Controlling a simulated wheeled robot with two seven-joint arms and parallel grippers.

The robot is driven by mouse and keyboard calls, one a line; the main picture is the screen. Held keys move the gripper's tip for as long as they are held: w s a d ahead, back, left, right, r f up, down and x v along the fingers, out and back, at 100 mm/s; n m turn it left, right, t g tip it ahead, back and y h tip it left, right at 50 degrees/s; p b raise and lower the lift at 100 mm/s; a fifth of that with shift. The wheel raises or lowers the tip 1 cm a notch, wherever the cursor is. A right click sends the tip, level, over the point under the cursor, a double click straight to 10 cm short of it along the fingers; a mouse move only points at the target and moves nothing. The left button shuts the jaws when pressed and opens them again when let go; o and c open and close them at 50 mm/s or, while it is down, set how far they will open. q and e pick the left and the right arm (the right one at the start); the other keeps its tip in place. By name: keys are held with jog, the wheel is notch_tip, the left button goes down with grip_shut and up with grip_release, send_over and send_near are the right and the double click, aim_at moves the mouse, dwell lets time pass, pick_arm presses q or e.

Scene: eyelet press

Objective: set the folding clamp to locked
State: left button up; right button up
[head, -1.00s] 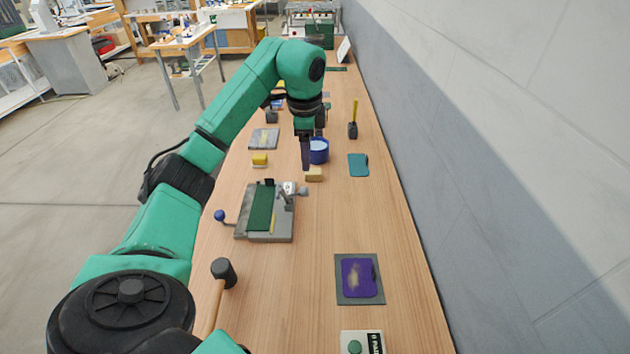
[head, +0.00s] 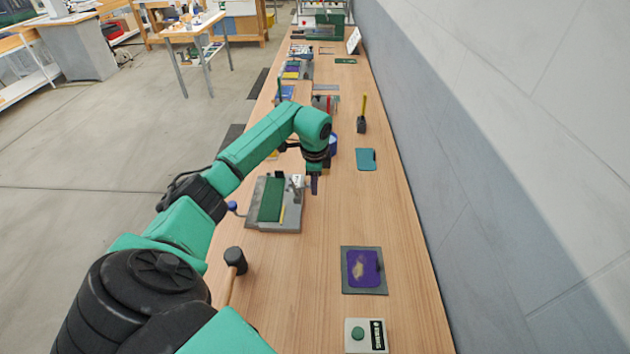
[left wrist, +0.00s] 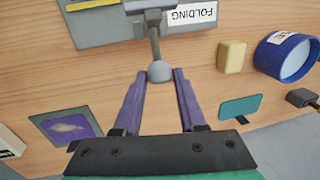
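The folding clamp is part of a grey fixture (head: 290,225) with a green strip on the wooden bench. In the left wrist view its lever ends in a grey ball knob (left wrist: 160,72), beside a label reading FOLDING (left wrist: 193,14). My left gripper (head: 314,190) is low at the fixture's right side, where it hides the knob in the head view. In the left wrist view the gripper (left wrist: 160,76) is open, with its purple fingertips on either side of the knob. Contact with the knob cannot be told. My right gripper is out of view.
A yellow block (left wrist: 231,57) and a blue round container (left wrist: 287,57) stand near the gripper. A mallet (head: 235,262), a purple pad on a grey mat (head: 345,284) and a green-button box (head: 357,335) lie nearer. A wall runs along the right.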

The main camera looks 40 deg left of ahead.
pick_arm(q)
grip_shut()
jog(key=shift+w+r, duration=0.1)
dwell(1.1)
